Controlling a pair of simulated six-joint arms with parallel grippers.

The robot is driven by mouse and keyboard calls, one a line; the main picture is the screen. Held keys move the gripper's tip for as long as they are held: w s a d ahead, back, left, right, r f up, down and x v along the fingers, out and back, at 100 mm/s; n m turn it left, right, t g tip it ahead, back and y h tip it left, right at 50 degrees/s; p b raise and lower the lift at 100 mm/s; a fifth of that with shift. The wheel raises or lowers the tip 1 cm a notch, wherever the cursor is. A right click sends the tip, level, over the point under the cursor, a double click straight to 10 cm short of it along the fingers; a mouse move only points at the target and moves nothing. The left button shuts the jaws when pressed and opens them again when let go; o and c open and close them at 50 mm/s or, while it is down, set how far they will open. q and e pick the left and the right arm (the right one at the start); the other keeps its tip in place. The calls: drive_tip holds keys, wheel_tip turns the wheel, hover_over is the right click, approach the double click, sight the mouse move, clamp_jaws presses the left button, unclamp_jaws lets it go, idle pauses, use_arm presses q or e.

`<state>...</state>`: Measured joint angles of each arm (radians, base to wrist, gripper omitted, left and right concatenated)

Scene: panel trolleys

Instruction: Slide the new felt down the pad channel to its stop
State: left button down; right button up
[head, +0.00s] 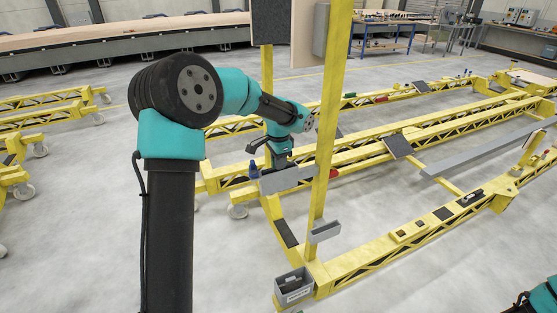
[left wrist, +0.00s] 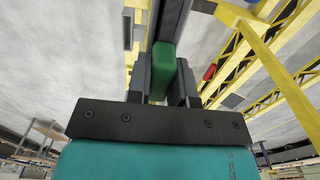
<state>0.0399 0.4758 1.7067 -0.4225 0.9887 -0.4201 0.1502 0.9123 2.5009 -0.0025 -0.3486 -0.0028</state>
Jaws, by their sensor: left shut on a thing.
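My left gripper (head: 280,164) is low beside the yellow upright, over a grey bar (head: 283,181) on the trolley frame. In the left wrist view its two dark fingers (left wrist: 163,84) are shut on a green block (left wrist: 163,62), with one finger at each side. I take the block to be the new felt, but its material cannot be told. A grey strip with dark edges (left wrist: 171,18) runs away beyond the block and may be the pad channel. Its stop cannot be made out. The block is hidden in the head view. My right gripper is not in view.
The yellow upright (head: 329,125) stands close to my left wrist.

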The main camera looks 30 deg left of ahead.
use_arm(q)
drive_tip(key=shift+f, duration=0.25)
drive_tip(key=c, duration=0.9)
unclamp_jaws()
wheel_tip(320, 180, up, 17)
drive_tip(key=shift+r, duration=0.2)
idle(0.5)
